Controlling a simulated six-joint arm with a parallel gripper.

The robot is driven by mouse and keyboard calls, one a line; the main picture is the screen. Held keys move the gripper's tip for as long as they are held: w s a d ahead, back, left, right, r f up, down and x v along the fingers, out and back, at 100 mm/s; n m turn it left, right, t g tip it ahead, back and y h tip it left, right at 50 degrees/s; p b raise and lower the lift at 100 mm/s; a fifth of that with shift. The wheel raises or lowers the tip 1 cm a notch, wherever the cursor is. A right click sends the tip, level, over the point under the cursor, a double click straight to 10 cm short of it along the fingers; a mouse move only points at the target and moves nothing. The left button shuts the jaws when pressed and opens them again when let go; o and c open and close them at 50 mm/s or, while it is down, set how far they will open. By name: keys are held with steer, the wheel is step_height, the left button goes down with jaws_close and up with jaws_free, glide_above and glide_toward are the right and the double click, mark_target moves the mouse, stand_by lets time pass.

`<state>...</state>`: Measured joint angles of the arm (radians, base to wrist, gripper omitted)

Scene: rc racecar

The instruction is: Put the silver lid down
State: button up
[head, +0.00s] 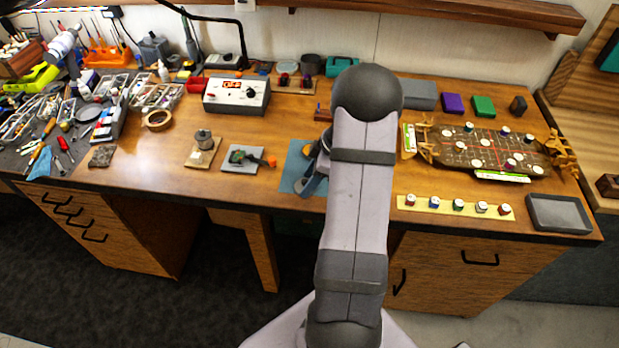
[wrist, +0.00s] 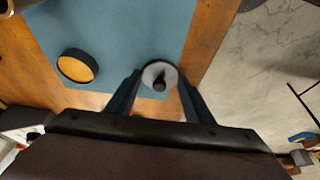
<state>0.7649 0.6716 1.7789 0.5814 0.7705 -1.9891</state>
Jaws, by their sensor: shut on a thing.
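The silver lid (wrist: 151,71), a small round disc with a dark knob, sits between the two fingertips of my gripper (wrist: 160,79) in the wrist view. The fingers are shut on its sides. The lid is over the blue mat (wrist: 120,25), near the mat's edge; I cannot tell whether it touches the mat. In the head view my gripper (head: 312,184) is low over the blue mat (head: 287,180), partly hidden by my arm, and the lid cannot be made out. A dark round container with an orange top (wrist: 77,67) stands on the mat, apart from the lid.
Left of the mat, a grey pad (head: 233,167) carries a green and orange part, and another pad (head: 201,158) carries a small metal piece. Right of my arm lie a yellow strip of small jars (head: 459,206) and an empty grey tray (head: 559,214). The bench's front edge is close.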

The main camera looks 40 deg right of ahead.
steer(key=shift+f, duration=0.15)
steer(key=o, duration=1)
steer(key=shift+r, duration=0.25)
steer(key=shift+d+r, duration=0.1)
steer(key=shift+r, duration=0.05)
steer(key=b+v, duration=0.4)
steer(key=v, duration=0.7)
steer(key=shift+s+r, duration=0.15)
steer(key=shift+r, duration=0.1)
